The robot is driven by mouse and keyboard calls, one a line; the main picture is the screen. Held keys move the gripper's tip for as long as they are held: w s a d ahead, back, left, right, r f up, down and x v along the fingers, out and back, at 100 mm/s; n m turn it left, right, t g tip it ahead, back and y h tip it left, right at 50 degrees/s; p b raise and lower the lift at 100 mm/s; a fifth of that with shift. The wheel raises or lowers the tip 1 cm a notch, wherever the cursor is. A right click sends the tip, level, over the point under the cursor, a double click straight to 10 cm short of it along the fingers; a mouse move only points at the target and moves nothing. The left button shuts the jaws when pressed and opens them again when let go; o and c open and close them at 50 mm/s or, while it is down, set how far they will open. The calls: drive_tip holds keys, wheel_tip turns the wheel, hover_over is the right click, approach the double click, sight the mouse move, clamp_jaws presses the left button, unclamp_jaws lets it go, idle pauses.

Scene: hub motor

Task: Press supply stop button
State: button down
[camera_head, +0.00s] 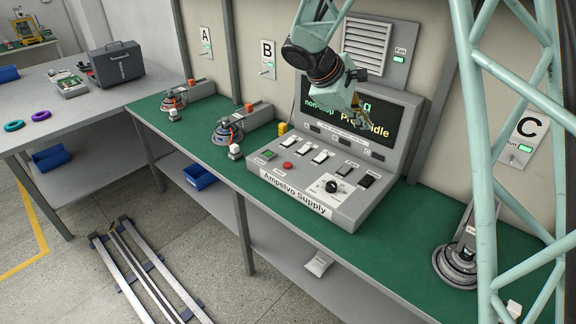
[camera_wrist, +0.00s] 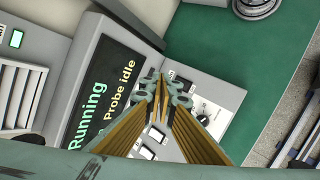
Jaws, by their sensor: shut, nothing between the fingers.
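My gripper (camera_head: 364,126) is shut and empty, in front of the console's screen (camera_head: 382,134) and above the panel, apart from the buttons. In the wrist view the shut fingers (camera_wrist: 160,82) cover part of the panel, and I cannot see the red button. The screen (camera_wrist: 108,95) reads "Running" and "Probe idle" there.
The panel also has several switches (camera_head: 320,156) and a dial (camera_head: 331,186). Motor fixtures (camera_head: 228,133) stand on the bench left of the console. A round hub unit (camera_head: 458,265) stands to the right. A Fan box (camera_head: 399,60) is on the wall behind.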

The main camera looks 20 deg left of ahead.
drive_tip(key=w+a+f+n+t+y, duration=0.1)
drive_tip(key=w+a+f+n, duration=0.1)
drive_tip(key=a+f, duration=0.35)
drive_tip(key=w+a+f+n+t, duration=0.1)
drive_tip(key=w+a+f+n, duration=0.15)
drive_tip(key=a, duration=0.55)
drive_tip(key=n+y, duration=0.2)
drive_tip(key=n, duration=0.1)
hover_over(287, 165)
wheel_tip(287, 165, down, 7)
drive_tip(key=shift+t, duration=0.3)
drive_tip(key=shift+d+f, duration=0.1)
drive_tip(key=shift+f, duration=0.1)
drive_tip(key=shift+f+b, duration=1.4)
drive_tip(key=shift+f, duration=1.45)
drive_tip(key=shift+f+b, duration=1.1)
drive_tip(key=shift+f, duration=0.25)
drive_tip(key=shift+f+b, duration=0.95)
drive_tip(key=shift+b, duration=0.05)
drive_tip(key=shift+r, duration=0.25)
drive_tip(key=shift+r+p, duration=0.35)
drive_tip(key=shift+r, duration=0.25)
drive_tip(key=shift+r, duration=0.1)
